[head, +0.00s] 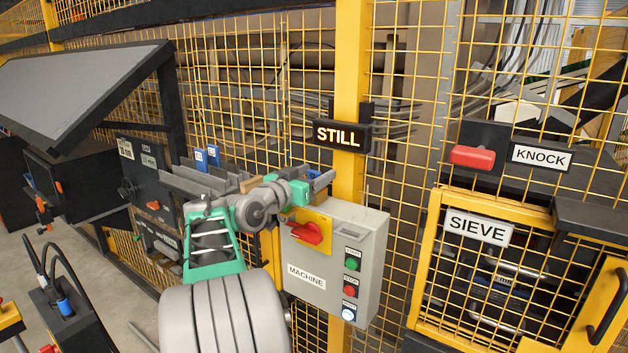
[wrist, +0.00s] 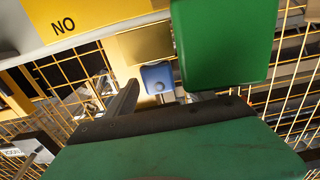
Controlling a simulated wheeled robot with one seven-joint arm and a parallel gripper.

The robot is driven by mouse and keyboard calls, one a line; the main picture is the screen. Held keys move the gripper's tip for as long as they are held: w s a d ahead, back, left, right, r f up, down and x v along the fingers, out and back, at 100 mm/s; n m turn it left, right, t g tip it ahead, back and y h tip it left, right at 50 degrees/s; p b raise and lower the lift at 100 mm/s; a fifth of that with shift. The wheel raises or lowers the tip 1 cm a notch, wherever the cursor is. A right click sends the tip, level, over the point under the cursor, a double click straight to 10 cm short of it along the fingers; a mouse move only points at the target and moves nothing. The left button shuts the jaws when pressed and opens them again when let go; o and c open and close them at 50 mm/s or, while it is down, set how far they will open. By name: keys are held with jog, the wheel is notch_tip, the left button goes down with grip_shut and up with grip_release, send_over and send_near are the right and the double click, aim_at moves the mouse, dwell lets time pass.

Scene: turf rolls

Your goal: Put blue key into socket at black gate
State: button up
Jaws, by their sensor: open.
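A small blue block with a round mark (wrist: 158,77), which may be the blue key, shows just beyond my gripper in the wrist view. My gripper (head: 322,182) is open in front of the yellow post, above the grey machine box. Its dark finger (wrist: 124,100) is left of the blue block, apart from it in the picture; whether they touch cannot be told. A large green block (wrist: 222,42) hides what is right of the blue one. I cannot make out the black gate or its socket for certain.
The grey machine box (head: 352,262) has a red switch and several buttons. A STILL sign (head: 341,136) is on the post. The SIEVE door (head: 436,262) and red KNOCK handle (head: 472,156) are right. A dark panel (head: 142,172) and black box with a blue part (head: 65,306) are left.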

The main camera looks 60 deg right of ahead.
jog(key=shift+c, duration=0.3)
grip_shut()
jog(key=shift+r, duration=0.1)
dwell(0.4)
